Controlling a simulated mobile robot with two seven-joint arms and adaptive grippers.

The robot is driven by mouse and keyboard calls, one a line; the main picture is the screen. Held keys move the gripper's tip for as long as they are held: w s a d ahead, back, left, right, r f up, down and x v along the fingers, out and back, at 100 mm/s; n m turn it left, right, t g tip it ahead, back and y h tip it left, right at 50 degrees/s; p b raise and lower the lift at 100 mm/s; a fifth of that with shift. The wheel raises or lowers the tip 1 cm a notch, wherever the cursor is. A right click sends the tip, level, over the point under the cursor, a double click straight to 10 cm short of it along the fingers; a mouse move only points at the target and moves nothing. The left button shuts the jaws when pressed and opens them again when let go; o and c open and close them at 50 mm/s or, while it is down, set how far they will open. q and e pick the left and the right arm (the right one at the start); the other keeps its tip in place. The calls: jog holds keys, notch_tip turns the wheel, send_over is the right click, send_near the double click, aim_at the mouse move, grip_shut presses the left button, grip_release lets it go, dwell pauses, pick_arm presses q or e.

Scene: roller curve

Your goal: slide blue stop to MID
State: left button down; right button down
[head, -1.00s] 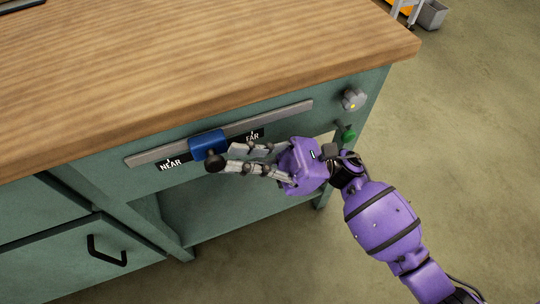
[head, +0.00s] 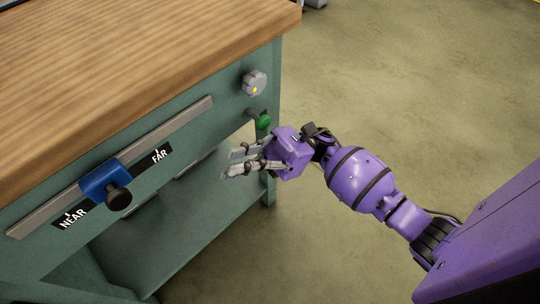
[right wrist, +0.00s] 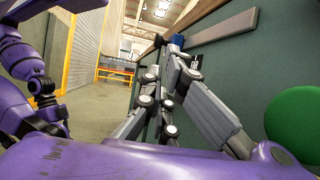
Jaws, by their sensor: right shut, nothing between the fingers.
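The blue stop (head: 107,178) with its black knob (head: 118,197) sits on the grey rail (head: 190,116) along the bench front. It is between the NEAR label (head: 72,219) and the FAR label (head: 160,154). Any mark right behind the stop is hidden. In the right wrist view, a small part of the blue stop (right wrist: 178,40) shows beyond the fingers. My right gripper (head: 228,165) is shut and empty, to the right of the stop and clear of it, in front of the bench's right end. My left gripper is not in view.
A grey dial (head: 254,83) and a green knob (head: 263,121) are on the bench's right end, the green knob close above my right gripper. The wooden top (head: 120,70) overhangs the rail. The floor right of the bench is open.

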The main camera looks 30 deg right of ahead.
jog(key=b+v, duration=0.1)
jog(key=v, duration=0.6)
jog(key=shift+d, duration=0.4)
jog(key=shift+f, duration=0.15)
